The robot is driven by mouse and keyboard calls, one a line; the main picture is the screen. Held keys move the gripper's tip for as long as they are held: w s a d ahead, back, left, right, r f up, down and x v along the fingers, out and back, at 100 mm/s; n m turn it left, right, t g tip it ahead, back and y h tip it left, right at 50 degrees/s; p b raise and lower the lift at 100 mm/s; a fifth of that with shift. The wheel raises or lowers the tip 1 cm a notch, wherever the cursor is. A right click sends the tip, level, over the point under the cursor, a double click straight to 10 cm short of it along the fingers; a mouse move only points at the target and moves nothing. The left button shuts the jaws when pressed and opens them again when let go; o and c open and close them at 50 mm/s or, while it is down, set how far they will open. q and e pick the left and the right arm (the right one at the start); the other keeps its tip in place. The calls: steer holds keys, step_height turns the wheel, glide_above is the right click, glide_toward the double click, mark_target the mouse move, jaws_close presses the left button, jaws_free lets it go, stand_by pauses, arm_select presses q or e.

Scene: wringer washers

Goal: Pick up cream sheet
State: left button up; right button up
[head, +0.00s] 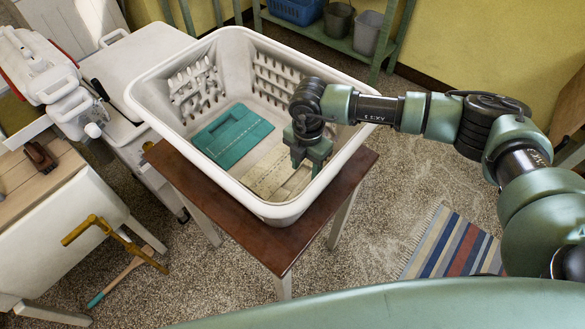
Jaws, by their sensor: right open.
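The cream sheet (268,172) lies flat on the bottom of the white laundry basket (147,94), on the near right side. My right gripper (307,166) points down inside the basket, over the right part of the cream sheet and partly hiding it. It is open, with nothing seen between its fingers. I cannot tell whether the fingertips touch the sheet. A folded teal cloth (231,133) lies beside the cream sheet, to its left and farther back. My left gripper is not in view.
The basket stands on a small brown table (262,245); its high walls surround my right gripper. A white wringer washer (130,65) stands at the left. A green shelf (345,45) with containers is behind. A striped rug (452,246) lies on the floor at right.

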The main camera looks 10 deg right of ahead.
mark_target(306, 181)
steer(key=shift+f+p, duration=0.55)
steer(key=shift+f, duration=0.35)
step_height(306, 181, down, 4)
steer(key=shift+d+r+p, duration=0.15)
steer(key=shift+p, duration=0.65)
steer(key=shift+f, duration=0.4)
jaws_close()
